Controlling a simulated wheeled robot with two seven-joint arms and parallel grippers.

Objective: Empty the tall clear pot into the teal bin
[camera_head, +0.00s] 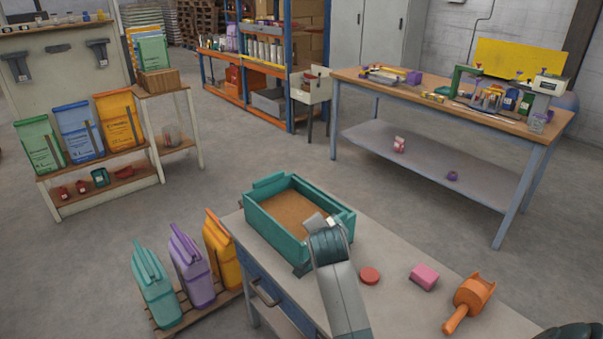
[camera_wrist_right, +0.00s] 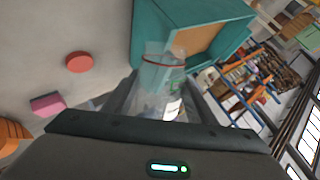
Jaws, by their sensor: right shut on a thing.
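The teal bin (camera_head: 277,235) stands on the near bench, with a layer of brown grainy stuff (camera_head: 292,212) inside. It also shows in the right wrist view (camera_wrist_right: 232,38). In that view my right gripper (camera_wrist_right: 158,98) is shut on the tall clear pot (camera_wrist_right: 163,82). The pot has a thin red ring and reaches out past the fingers, over the bin's wall in the picture. Glare hides whether anything is in it. In the head view my right arm covers the bin's near right corner, and the pot shows only as a small pale patch.
A red disc (camera_head: 369,276), a pink block (camera_head: 424,276) and an orange scoop (camera_head: 471,298) lie on the bench right of my arm. Teal, purple and orange sacks (camera_head: 192,266) stand on a low pallet at the left. The bench top between these things is clear.

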